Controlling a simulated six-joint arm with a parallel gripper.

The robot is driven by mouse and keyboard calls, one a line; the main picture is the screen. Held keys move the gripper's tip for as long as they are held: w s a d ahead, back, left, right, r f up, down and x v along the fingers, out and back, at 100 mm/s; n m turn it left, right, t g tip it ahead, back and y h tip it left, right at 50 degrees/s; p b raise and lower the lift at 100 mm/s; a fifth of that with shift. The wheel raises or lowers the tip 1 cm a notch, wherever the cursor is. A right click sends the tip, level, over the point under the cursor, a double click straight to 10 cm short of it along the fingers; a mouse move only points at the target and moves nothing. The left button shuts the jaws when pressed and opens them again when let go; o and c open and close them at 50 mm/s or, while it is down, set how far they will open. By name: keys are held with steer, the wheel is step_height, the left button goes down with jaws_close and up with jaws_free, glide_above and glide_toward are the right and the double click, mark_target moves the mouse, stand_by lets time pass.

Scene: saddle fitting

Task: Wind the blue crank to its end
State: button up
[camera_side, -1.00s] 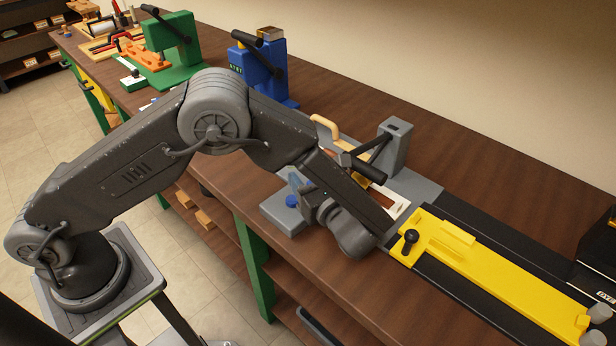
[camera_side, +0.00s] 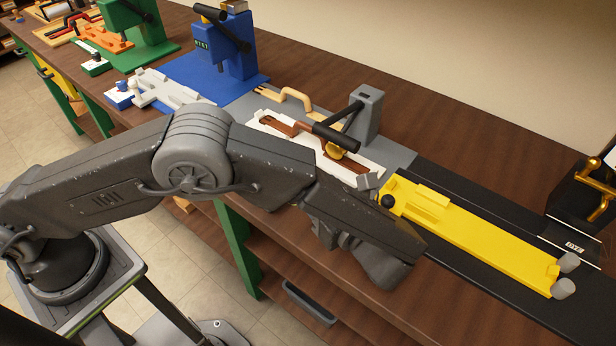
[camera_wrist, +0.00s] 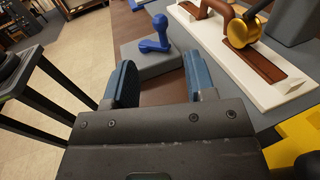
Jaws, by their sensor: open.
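The blue crank (camera_wrist: 155,42) shows in the wrist view, with a rounded knob standing up from a short arm and hub. It sits on a grey block (camera_wrist: 170,64) at the bench edge. My gripper (camera_wrist: 160,80) is open and empty, with its two blue-grey fingers apart. The crank lies ahead of the fingers, apart from them, roughly in line with the gap. In the side view my arm covers the crank, and the fingers cannot be made out there.
A white plate with a brown inlay (camera_side: 355,174) and a dark-handled grey press (camera_side: 366,115) stand behind my arm. A yellow slide (camera_side: 470,235) lies to the right. A blue press (camera_side: 238,45) stands further back.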

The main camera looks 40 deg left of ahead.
steer(key=shift+s+d, duration=0.1)
steer(key=shift+d, duration=0.2)
steer(key=shift+s+a+r+m+t+h, duration=0.15)
steer(key=shift+s+m+t, duration=0.15)
steer(key=shift+t, duration=0.25)
steer(key=shift+s+a+f+m+t+h, duration=0.15)
steer(key=shift+m+t, duration=0.15)
steer(key=shift+t, duration=0.25)
steer(key=s+a+m+t+h, duration=0.1)
steer(key=m+t, duration=0.1)
steer(key=s+a+m+t+h, duration=0.1)
steer(key=s+t+h, duration=0.1)
steer(key=s+a+m+t+h, duration=0.1)
steer(key=m+t+h, duration=0.1)
steer(key=shift+s+a+m+t, duration=0.25)
steer(key=shift+s+m+t, duration=0.05)
steer(key=shift+t, duration=0.1)
steer(key=shift+s+a+f+m+h, duration=0.1)
steer(key=shift+s+a+m+h, duration=0.15)
steer(key=shift+h, duration=0.25)
steer(key=x, duration=1.3)
steer(key=shift+w+a, duration=0.15)
steer(key=shift+w, duration=0.25)
steer(key=shift+c, duration=0.3)
